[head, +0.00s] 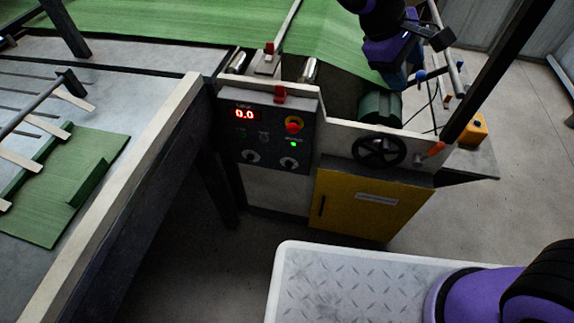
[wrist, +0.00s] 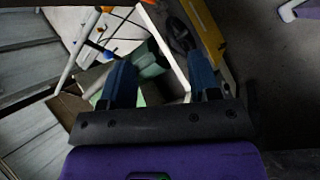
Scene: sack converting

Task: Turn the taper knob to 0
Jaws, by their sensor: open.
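The dark control panel (head: 268,130) stands at the middle of the head view, with a red display (head: 244,114) reading 0.0. Two knobs with pale pointers sit low on it, a left knob (head: 251,156) and a right knob (head: 289,163). Their labels are too small to read, so I cannot tell which is the taper knob or its setting. My gripper (head: 393,80) is up and to the right of the panel, near the green roll, apart from both knobs. In the wrist view my gripper (wrist: 160,78) has its blue fingers apart with nothing held between them.
The floor before the panel is clear.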

